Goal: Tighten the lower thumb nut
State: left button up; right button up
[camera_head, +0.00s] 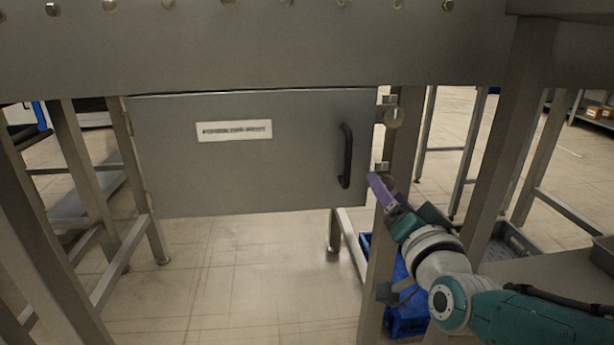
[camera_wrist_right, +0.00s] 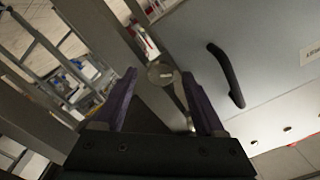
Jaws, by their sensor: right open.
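The grey door panel (camera_head: 260,180) hangs shut under the metal beam, with a black handle (camera_head: 345,156) near its right edge. The upper thumb nut (camera_head: 393,117) is a round metal disc by the door's upper right corner. The lower thumb nut (camera_head: 390,180) is below it, partly hidden by my right gripper (camera_head: 379,187). In the right wrist view, a round disc, which looks like the lower thumb nut (camera_wrist_right: 160,73), shows between the tips of the open purple fingers. I cannot tell whether they touch it. My left gripper is out of view.
A metal post (camera_head: 402,150) stands just right of the door, close to my right gripper. A blue crate (camera_head: 408,312) is on the floor below my right arm. A grey tray (camera_head: 512,250) lies farther right. The floor below the door is mostly clear.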

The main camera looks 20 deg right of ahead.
jog(key=p+v, duration=0.4)
jog(key=v, duration=0.5)
jog(key=shift+s, duration=0.25)
jog(key=w+a+r+n+g+h+p, duration=0.3)
jog(key=n+p, duration=0.5)
jog(key=n, duration=0.7)
jog(key=w+d+f+g+b, duration=0.1)
jog(key=w+d+f+b, duration=0.1)
jog(key=w+d+b, duration=0.2)
jog(key=w+b, duration=0.3)
jog(key=b, duration=0.1)
jog(key=shift+d+b, duration=0.3)
jog(key=shift+d, duration=0.1)
